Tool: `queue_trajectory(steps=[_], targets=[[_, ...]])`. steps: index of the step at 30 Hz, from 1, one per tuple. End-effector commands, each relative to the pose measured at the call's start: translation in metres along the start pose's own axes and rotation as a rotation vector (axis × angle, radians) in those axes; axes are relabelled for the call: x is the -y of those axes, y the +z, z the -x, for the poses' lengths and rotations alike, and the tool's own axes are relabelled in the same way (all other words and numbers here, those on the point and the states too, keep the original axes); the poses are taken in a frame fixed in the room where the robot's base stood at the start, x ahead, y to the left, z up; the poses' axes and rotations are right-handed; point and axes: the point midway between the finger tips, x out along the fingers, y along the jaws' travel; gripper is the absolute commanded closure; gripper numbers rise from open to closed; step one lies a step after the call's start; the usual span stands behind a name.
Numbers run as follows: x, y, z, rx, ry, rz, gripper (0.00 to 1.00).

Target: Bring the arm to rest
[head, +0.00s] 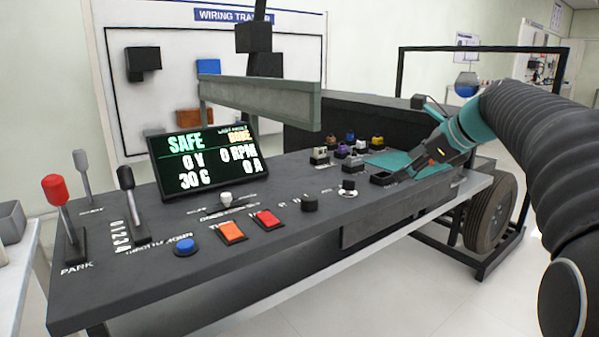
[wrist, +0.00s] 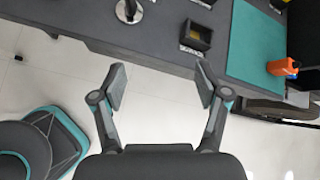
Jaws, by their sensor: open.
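My arm reaches in from the right in the head view. My gripper (head: 392,178) is over the right end of the dark console (head: 130,272), near a small black open tray (head: 380,180). In the wrist view my gripper (wrist: 160,85) has its two fingers spread wide with nothing between them. Past the fingertips lie the console's front edge and the small tray (wrist: 196,37). A teal mat (wrist: 254,48) is to the right of the tray.
The console holds a red-knobbed lever (head: 55,188), a black lever (head: 126,178), a screen reading SAFE (head: 208,158), and orange (head: 230,232) and red (head: 267,219) switches. Several small coloured blocks (head: 348,146) stand near the mat. A wheel (head: 490,215) is beyond. Floor in front is clear.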

Motion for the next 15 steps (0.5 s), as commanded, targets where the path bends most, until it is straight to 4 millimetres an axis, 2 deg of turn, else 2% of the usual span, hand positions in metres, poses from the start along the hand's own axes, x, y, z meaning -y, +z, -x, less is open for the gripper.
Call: queue_trajectory(steps=[5, 8, 11, 15], targets=[[-0.012, -0.037, -0.017, -0.084, 0.028, 0.244, 0.26], [-0.031, -0.064, -0.022, -0.150, 0.066, 0.452, 0.26], [-0.059, -0.086, -0.025, -0.211, 0.123, 0.686, 0.26], [-0.108, -0.114, -0.023, -0.278, 0.229, 1.035, 0.26]])
